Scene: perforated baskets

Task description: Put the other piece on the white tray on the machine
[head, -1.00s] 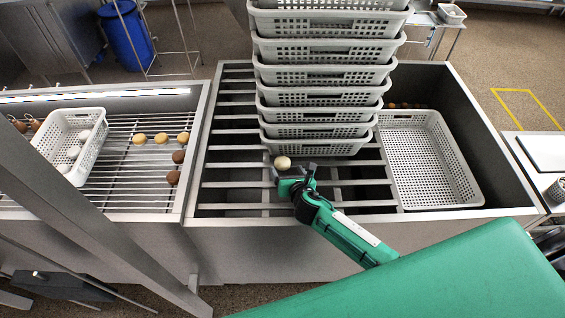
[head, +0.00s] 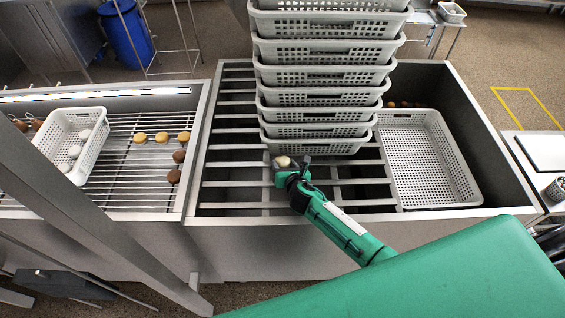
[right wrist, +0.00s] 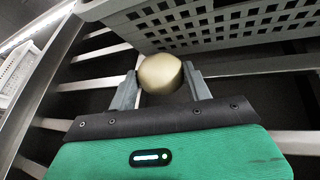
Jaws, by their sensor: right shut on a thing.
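My right gripper (head: 286,172) is shut on a pale tan, rounded piece (head: 283,162) above the grey slatted rack, just in front of the stacked baskets. In the right wrist view the piece (right wrist: 160,73) sits between the two grey fingers of the gripper (right wrist: 161,84). A white perforated tray (head: 93,160) rests tilted on the wire rack of the machine at the left, with several pale pieces (head: 75,151) in it. My left gripper is in neither view.
A tall stack of white perforated baskets (head: 322,97) stands behind the right gripper. An empty white basket (head: 430,165) lies to the right. Yellow and brown pieces (head: 162,137) lie on the left wire rack (head: 125,180). A metal divider (head: 200,140) separates the racks.

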